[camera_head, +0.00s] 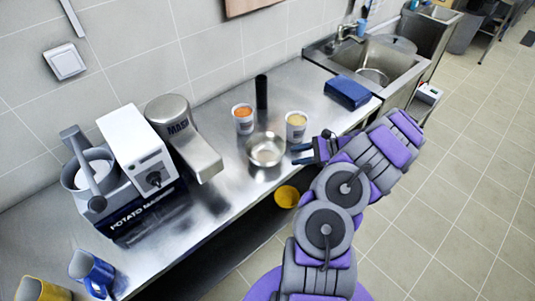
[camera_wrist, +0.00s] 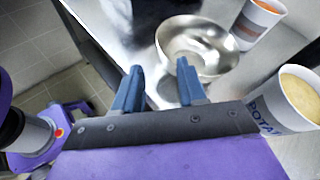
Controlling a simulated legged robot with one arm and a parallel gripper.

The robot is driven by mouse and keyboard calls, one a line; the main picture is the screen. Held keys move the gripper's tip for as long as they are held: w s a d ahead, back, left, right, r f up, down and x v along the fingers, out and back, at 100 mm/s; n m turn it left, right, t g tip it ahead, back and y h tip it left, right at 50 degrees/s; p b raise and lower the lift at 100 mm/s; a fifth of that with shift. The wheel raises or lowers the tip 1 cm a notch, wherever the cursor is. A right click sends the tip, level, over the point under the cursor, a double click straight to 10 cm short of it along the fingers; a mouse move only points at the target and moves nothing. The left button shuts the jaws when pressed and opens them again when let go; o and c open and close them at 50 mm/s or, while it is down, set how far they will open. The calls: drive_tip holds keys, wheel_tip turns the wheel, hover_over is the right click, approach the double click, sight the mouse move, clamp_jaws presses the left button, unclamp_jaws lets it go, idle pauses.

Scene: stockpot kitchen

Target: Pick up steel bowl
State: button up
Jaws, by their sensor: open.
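The steel bowl (camera_head: 266,150) stands upright on the steel counter (camera_head: 232,186), and its shiny inside looks empty. It also shows in the wrist view (camera_wrist: 198,48), just beyond my fingertips. My gripper (camera_head: 302,154) is at the counter's front edge, to the right of the bowl. In the wrist view, my gripper's two blue fingers (camera_wrist: 156,76) are apart with nothing held between them. The right finger's tip overlaps the bowl's near rim in the picture; I cannot tell whether they touch.
A tub with yellow contents (camera_head: 296,126) stands close to the bowl and my gripper. A tub with orange contents (camera_head: 243,119) and a black cylinder (camera_head: 261,92) stand behind. The potato machine (camera_head: 135,165) is left. A blue box (camera_head: 348,92) lies near the sink (camera_head: 385,62).

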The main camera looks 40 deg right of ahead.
approach(264, 163)
drive_tip(key=x, duration=0.2)
drive_tip(key=shift+w+a+f+b, duration=0.1)
drive_tip(key=shift+w+a+b, duration=0.1)
drive_tip(key=shift+a+b, duration=0.2)
drive_tip(key=shift+w+d+f, duration=0.1)
drive_tip(key=shift+w+f, duration=0.15)
drive_tip(key=shift+w+d+f, duration=0.35)
drive_tip(key=shift+d+f, duration=0.05)
drive_tip(key=shift+d, duration=0.25)
drive_tip(key=w+a, duration=0.1)
drive_tip(key=a, duration=0.1)
drive_tip(key=w+a+f+b, duration=0.1)
drive_tip(key=a, duration=0.1)
drive_tip(key=w+a, duration=0.1)
drive_tip(key=a, duration=0.1)
drive_tip(key=shift+w+a+f, duration=0.1)
drive_tip(key=shift+f, duration=0.15)
drive_tip(key=shift+d+f, duration=0.1)
drive_tip(key=shift+d, duration=0.65)
drive_tip(key=shift+c, duration=0.4)
drive_tip(key=shift+d, duration=0.35)
drive_tip(key=shift+c, duration=1.4)
drive_tip(key=shift+a, duration=0.95)
clamp_jaws()
drive_tip(key=shift+d, duration=0.15)
